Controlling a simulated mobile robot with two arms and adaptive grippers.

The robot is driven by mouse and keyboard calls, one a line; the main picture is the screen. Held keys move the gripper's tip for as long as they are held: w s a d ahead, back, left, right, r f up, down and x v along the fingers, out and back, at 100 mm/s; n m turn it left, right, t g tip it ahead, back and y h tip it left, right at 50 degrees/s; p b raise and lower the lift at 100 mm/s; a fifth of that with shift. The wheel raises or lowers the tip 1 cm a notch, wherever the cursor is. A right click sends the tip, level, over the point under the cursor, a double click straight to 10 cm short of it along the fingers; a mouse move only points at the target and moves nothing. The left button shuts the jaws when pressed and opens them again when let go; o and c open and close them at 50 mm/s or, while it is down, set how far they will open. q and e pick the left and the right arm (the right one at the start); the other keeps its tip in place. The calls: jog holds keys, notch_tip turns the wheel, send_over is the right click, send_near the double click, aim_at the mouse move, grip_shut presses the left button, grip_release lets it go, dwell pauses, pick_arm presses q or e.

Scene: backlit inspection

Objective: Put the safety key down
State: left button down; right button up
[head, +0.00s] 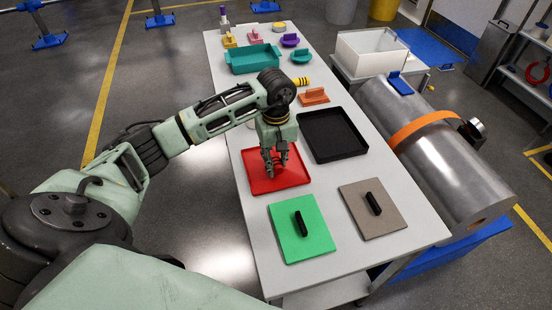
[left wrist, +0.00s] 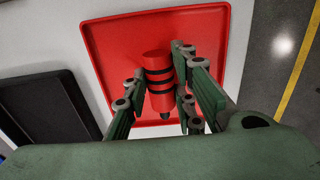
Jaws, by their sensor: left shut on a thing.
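The safety key (left wrist: 158,80), a red cylinder with black bands and a dark tip, is between the fingers of my left gripper (left wrist: 155,92) in the left wrist view. The left gripper also shows in the head view (head: 273,165), pointing down over the red tray (head: 262,186), and is shut on the key. In the left wrist view the red tray (left wrist: 110,50) fills the background behind the key. I cannot tell whether the key touches the tray floor. In the head view the fingers mostly hide the key. My right gripper is not in view.
A black tray (head: 345,151) lies to the right of the red one. A green lid (head: 290,243) and a grey-brown lid (head: 385,227) lie in front. An orange handled piece (head: 314,96), a yellow-black cylinder (head: 301,82) and a teal bin (head: 236,63) stand farther back.

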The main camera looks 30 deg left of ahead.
pick_arm(q)
jog(key=shift+f, duration=0.5)
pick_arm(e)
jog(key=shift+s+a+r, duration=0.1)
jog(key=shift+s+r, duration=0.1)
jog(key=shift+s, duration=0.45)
pick_arm(q)
jog(key=shift+f, duration=0.1)
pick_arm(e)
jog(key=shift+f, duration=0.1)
pick_arm(q)
jog(key=shift+f, duration=0.15)
jog(key=c, duration=1.8)
grip_release()
jog(key=o, duration=0.3)
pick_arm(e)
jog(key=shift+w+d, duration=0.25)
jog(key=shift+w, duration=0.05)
pick_arm(q)
jog(key=shift+o, duration=0.2)
